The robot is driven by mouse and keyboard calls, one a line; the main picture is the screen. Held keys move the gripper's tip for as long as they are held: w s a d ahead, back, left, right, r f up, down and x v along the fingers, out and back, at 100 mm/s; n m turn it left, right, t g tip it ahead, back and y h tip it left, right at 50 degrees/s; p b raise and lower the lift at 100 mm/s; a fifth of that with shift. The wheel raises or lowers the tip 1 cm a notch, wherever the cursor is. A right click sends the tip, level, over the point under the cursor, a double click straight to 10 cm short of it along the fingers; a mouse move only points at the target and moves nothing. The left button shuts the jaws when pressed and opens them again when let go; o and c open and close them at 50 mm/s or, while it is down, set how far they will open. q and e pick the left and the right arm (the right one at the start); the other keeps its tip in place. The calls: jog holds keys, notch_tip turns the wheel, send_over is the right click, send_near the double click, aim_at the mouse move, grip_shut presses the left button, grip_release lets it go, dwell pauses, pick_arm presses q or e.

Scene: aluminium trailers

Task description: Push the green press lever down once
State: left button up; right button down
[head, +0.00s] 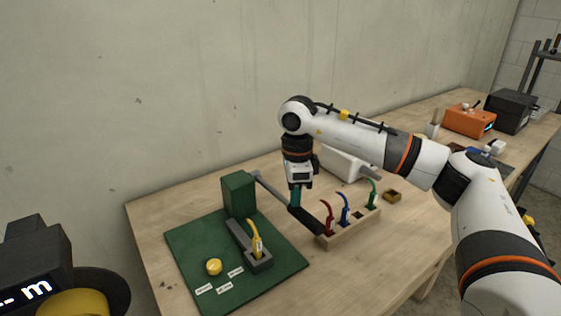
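The green press is a green block (238,194) on a green base plate (188,250), on the wooden table. Its grey lever (270,189) slopes from the top of the block down to the right and ends in a black handle (309,222). My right gripper (295,205) points down with its teal fingers at the upper end of the black handle. I cannot tell whether they touch it, nor whether the fingers are apart or together. My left gripper is not in view.
A yellow-handled tool (256,243) stands in a grey holder on the plate, near a yellow knob (214,267). A wooden rack (349,230) with red, blue and green tools stands close to the handle. An orange box (468,120) sits far right. The table's front right is clear.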

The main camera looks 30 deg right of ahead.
jog(key=shift+w+a+r+p, duration=0.1)
jog(key=shift+w+r+p, duration=0.05)
jog(key=shift+r+p, duration=1)
jog(key=shift+w+r+p, duration=0.15)
jog(key=shift+r+p, duration=0.65)
jog(key=shift+r, duration=0.5)
notch_tip(320, 180, up, 12)
jog(key=p, duration=0.8)
jog(key=shift+s+f, duration=0.15)
jog(key=shift+f, duration=0.1)
